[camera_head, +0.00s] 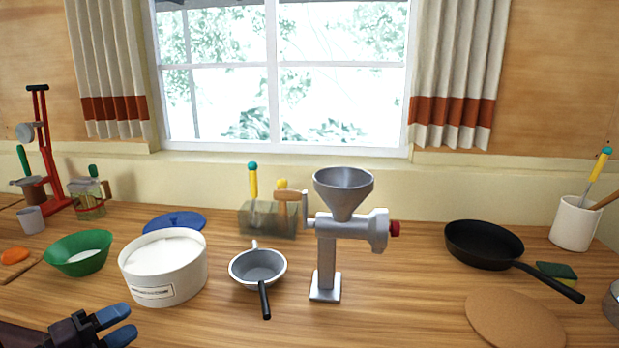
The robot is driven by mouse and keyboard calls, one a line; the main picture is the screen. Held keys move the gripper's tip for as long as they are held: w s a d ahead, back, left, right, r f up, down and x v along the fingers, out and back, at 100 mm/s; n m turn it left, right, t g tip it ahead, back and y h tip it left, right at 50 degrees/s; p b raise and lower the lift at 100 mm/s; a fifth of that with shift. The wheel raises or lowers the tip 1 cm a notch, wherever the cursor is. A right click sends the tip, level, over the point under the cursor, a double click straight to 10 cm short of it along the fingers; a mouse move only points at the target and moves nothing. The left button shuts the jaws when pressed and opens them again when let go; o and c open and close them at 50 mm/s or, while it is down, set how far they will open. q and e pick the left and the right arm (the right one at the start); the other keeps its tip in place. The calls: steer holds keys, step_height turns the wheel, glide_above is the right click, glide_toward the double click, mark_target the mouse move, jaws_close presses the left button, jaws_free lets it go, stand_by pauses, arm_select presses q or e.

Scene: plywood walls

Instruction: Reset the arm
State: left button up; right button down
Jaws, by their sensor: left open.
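My left gripper (122,325) shows at the bottom left in the head view. Its two blue fingertips are apart with nothing between them. It is near the counter's front edge, in front of and left of a white tub (160,292) with a label. I cannot tell its exact height over the counter. Most of the left arm is out of the picture. My right gripper does not show.
A grey meat grinder (326,262) stands mid-counter beside a small metal strainer (257,268). A green bowl (80,254) is at left. A black pan (484,246) and a round cork board (514,318) are at right. Bare wood (400,290) lies between grinder and pan.

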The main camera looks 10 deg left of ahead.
arm_select(q)
steer(key=s+f+n+y, duration=0.3)
steer(key=f+n+y, duration=0.2)
steer(key=f+n, duration=0.25)
steer(key=s+f+n+y, duration=0.2)
steer(key=f+n+y, duration=0.2)
steer(key=f+n, duration=0.35)
steer(key=s+d+f+n+g, duration=0.4)
steer(key=s+d+f+n, duration=0.3)
steer(key=s+d+f, duration=0.3)
steer(key=d+f, duration=0.1)
steer(key=d, duration=0.2)
steer(key=shift+s+d+g+h, duration=0.15)
steer(key=shift+d+g+h, duration=0.15)
steer(key=shift+g, duration=0.1)
